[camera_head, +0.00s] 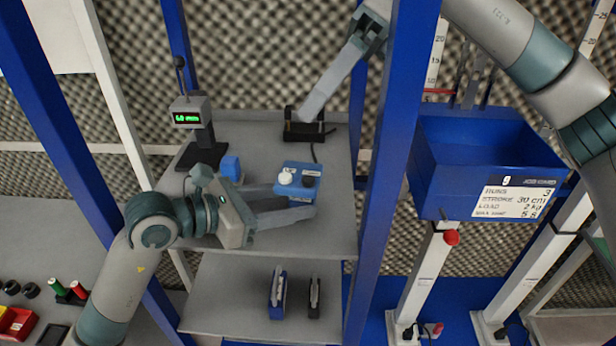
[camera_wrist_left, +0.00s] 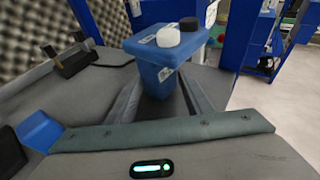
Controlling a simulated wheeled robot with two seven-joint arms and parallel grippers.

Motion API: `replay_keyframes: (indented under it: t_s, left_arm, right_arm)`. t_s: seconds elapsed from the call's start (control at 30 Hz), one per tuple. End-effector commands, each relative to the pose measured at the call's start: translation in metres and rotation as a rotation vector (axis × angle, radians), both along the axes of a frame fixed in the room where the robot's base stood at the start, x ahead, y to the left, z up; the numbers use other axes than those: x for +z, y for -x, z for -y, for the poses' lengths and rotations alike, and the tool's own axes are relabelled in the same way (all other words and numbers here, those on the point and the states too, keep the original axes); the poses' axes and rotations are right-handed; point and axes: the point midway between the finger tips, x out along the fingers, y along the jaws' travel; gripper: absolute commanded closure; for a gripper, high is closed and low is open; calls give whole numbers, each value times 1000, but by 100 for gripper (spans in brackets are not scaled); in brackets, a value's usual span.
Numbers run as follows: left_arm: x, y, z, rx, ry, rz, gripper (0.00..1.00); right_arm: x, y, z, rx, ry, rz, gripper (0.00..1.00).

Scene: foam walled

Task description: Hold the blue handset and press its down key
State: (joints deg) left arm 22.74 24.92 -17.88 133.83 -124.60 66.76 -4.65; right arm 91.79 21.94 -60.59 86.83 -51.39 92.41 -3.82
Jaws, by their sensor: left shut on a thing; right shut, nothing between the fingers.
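The blue handset (camera_head: 303,169) has a white key (camera_head: 286,178) and a black key (camera_head: 308,181) on its top, each beside a small label. I cannot read which is the down key. My left gripper (camera_head: 308,200) is shut on the handset's body, which stands roughly upright above the grey shelf. In the left wrist view the handset (camera_wrist_left: 158,75) sits between the fingers, keys uppermost and uncovered. My right gripper (camera_head: 308,114) is shut and empty, pointing down and left, beyond the handset. Its tips appear in front of a black cradle (camera_head: 303,131); contact cannot be told.
A stand with a green display (camera_head: 187,118) and a blue block (camera_head: 230,166) are left on the shelf (camera_head: 330,230). A blue post (camera_head: 396,130) stands right of the handset, with a blue bin (camera_head: 430,175) beyond. Two slim items stand on the lower shelf (camera_head: 215,300).

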Motion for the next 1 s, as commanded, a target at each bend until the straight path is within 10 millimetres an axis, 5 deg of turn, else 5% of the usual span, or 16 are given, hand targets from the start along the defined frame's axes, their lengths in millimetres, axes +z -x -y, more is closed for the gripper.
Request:
replay_keyframes:
  t_s: [1.0]
  left_arm:
    - [0,0,0,0,1,1,66]
  right_arm:
    - [-85,0,0,-1,0,-1,100]
